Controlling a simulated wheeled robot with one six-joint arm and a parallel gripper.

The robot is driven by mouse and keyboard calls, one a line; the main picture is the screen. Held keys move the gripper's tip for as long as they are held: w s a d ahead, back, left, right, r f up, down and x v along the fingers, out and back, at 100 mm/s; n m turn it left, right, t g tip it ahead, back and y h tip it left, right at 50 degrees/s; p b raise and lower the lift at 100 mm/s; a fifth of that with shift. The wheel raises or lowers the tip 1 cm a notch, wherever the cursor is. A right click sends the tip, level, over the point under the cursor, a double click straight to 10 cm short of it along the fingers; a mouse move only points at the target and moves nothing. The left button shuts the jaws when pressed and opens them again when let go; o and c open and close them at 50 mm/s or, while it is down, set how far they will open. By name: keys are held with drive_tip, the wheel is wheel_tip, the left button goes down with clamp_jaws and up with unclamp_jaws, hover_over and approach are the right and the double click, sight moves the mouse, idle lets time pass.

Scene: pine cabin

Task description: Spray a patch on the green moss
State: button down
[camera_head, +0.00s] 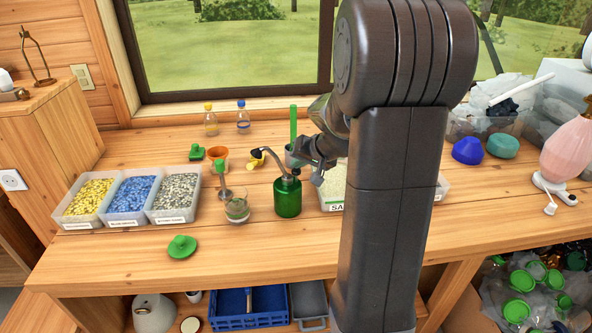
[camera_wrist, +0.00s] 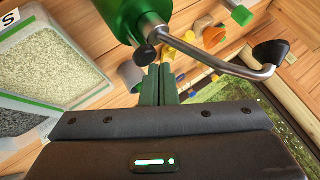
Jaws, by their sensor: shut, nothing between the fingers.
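A green spray bottle (camera_head: 288,198) with a bent metal spout stands upright on the workbench, its dark nozzle pointing left. In the wrist view the bottle (camera_wrist: 128,18) is at the top, with its spout reaching right. A small clear glass (camera_head: 237,209) stands left of the bottle, with some green, likely the moss, low inside. A green-handled tool stands at the glass; I cannot tell whether it is inside or behind. My gripper (camera_head: 303,168) is shut and empty beside the bottle's top; its fingertips (camera_wrist: 158,72) show together near the bottle. I cannot tell whether they touch it.
Three trays of yellow, blue and grey gravel (camera_head: 129,196) stand left. A labelled sand tray (camera_head: 333,197) is right of the bottle, partly behind my arm. A green lid (camera_head: 182,247) lies at the front; the nearby front bench is clear.

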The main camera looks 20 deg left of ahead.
sight(299, 172)
drive_tip(key=shift+f+b, duration=0.45)
drive_tip(key=shift+b, duration=0.05)
idle(0.3)
drive_tip(key=shift+r, duration=0.1)
drive_tip(key=shift+r+p, duration=0.55)
drive_tip(key=shift+r, duration=0.3)
wheel_tip(299, 172, up, 6)
drive_tip(key=p, duration=0.3)
idle(2.6)
